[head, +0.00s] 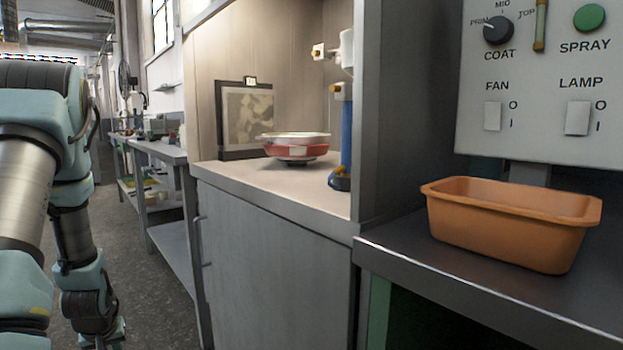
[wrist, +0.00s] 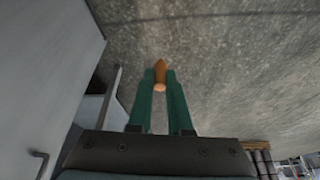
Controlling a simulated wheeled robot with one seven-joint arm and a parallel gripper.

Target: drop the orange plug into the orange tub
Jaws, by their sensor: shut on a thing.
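In the wrist view my gripper (wrist: 160,83) has its two green fingers closed on a small orange plug (wrist: 160,72). The plug sits between the fingertips, above the grey floor. In the head view my arm hangs down at the left, and the plug is not visible there. The orange tub (head: 510,226) stands on the dark metal counter at the right of the head view, below the control panel. The tub is far to the right of my arm. Its inside is mostly hidden by its front wall.
A control panel (head: 545,75) hangs above the dark counter (head: 470,280). Left of it is a booth with a pale worktop (head: 245,175), holding a red and white dish (head: 296,148) and a blue cylinder (head: 346,130). A grey cabinet front (head: 280,260) stands below. Floor beside my arm is clear.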

